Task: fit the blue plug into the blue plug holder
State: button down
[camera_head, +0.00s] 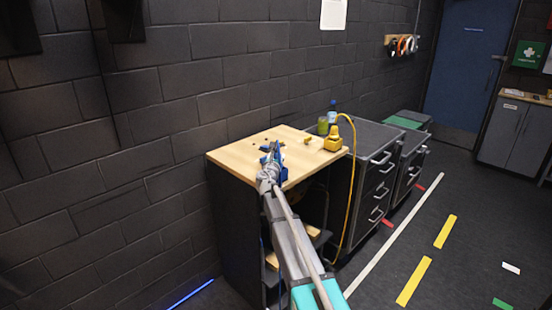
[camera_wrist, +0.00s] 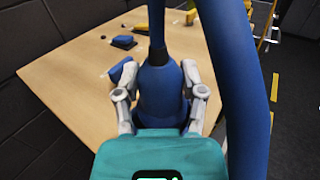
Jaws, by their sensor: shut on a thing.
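My gripper (camera_wrist: 162,92) is shut on the blue plug (camera_wrist: 162,85), with a finger on each side of its thick body. A thick blue cable (camera_wrist: 245,80) loops down the right of the wrist view. In the head view my gripper (camera_head: 269,172) is over the front of the wooden table top, with blue parts around it. I cannot tell which of these is the blue plug holder. The plug's far end is partly hidden.
The wooden table top (camera_head: 235,152) is mostly bare on its left. A yellow plug-like block (camera_head: 333,140) with a hanging yellow cable (camera_head: 351,190) stands at its right edge, near a small yellow piece (camera_head: 307,140). Dark drawer cabinets (camera_head: 375,180) stand to the right.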

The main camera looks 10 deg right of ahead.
jog(key=shift+c, duration=0.5)
grip_release()
jog(key=v, duration=1.2)
dwell(0.7)
